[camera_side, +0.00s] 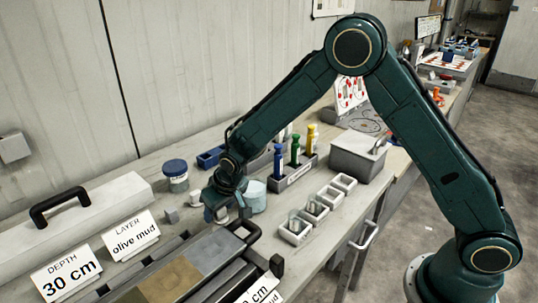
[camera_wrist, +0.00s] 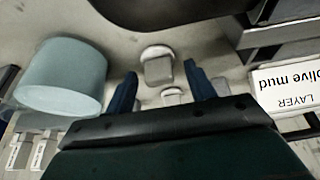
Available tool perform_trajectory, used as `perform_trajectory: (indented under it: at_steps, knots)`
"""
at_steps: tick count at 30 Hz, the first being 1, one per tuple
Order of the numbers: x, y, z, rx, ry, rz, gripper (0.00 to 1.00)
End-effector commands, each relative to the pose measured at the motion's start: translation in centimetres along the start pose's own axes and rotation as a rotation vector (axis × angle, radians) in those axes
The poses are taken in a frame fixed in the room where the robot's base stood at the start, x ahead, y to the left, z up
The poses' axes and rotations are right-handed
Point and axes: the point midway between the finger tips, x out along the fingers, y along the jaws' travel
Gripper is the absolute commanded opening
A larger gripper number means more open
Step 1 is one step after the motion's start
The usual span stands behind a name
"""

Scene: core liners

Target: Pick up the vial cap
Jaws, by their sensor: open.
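My gripper (camera_side: 218,207) hangs low over the bench in the side view, pointing down beside a pale blue tub (camera_side: 256,196). In the wrist view, its two blue fingers (camera_wrist: 161,82) stand apart with nothing held between them. A small grey and white piece (camera_wrist: 158,66), probably the vial cap, lies on the bench just beyond the gap between the fingertips. A second small pale piece (camera_wrist: 173,96) shows between the fingers, partly hidden by my gripper body. I cannot tell for certain which piece is the cap. In the side view my gripper partly covers this spot.
The tub (camera_wrist: 65,78) stands close to one finger in the wrist view. An "olive mud" card (camera_side: 131,235) and core tray (camera_side: 205,250) lie nearby.

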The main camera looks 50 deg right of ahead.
Motion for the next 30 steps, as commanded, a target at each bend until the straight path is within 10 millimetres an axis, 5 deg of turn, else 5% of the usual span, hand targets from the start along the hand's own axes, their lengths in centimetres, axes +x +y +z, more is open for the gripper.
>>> perform_trajectory:
  at_steps: [17, 25, 30]
  knots:
    - [0.25, 0.00, 0.00, 0.000, 0.000, 0.000, 0.55]
    - [0.26, 0.01, 0.02, 0.000, -0.001, 0.000, 0.02]
    - [0.27, 0.01, 0.04, 0.000, -0.001, 0.000, 0.00]
